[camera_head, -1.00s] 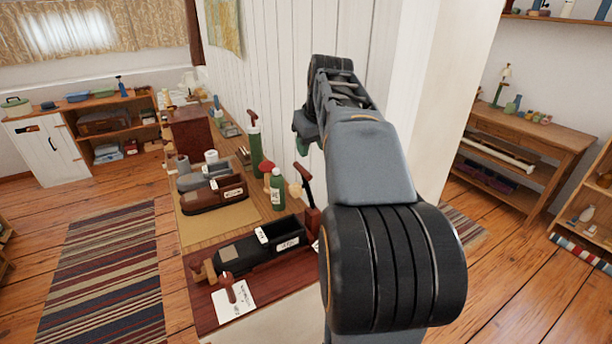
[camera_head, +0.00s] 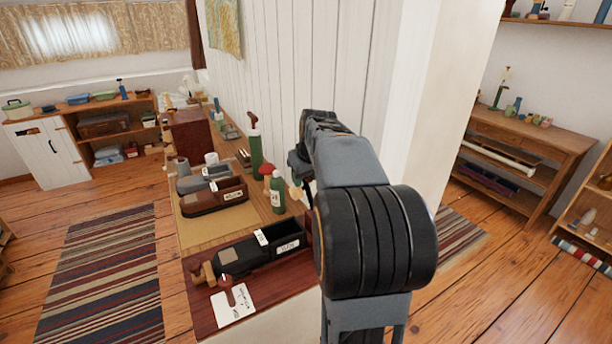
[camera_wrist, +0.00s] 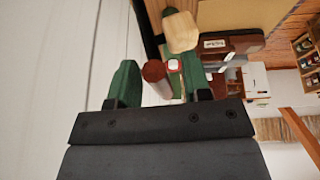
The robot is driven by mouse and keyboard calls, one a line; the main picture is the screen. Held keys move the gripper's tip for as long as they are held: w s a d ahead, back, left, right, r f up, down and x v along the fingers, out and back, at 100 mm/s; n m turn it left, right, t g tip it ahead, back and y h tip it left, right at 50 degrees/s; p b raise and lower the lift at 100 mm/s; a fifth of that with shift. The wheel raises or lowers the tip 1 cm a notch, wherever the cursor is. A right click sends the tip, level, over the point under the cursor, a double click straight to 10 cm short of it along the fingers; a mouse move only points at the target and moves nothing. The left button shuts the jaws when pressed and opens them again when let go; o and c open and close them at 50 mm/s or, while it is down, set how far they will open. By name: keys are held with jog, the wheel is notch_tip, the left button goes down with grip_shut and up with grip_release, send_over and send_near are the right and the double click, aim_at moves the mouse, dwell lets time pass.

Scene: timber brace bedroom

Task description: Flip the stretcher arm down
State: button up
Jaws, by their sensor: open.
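The long black stretcher (camera_head: 262,252) with white labels lies on a dark red mat (camera_head: 205,318) at the counter's near end. Its upright arm, at the right end, is hidden behind my arm in the head view. My gripper (camera_wrist: 160,90) is open, with its green fingers apart in the wrist view. In the head view my gripper (camera_head: 301,168) is partly hidden, above the counter beside the white wall. A red-brown knob (camera_wrist: 153,70) appears between the fingers in the wrist view; I cannot tell whether it belongs to the stretcher arm. No grip on it shows.
A green bottle (camera_head: 277,192), a red-capped piece (camera_head: 266,169) and a taller green bottle (camera_head: 255,150) stand behind the stretcher. A brown box (camera_head: 215,196) sits further back. A white card (camera_head: 233,305) lies in front. The white plank wall (camera_head: 285,70) borders the counter.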

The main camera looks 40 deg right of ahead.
jog(key=shift+c, duration=0.2)
grip_shut()
dwell(0.4)
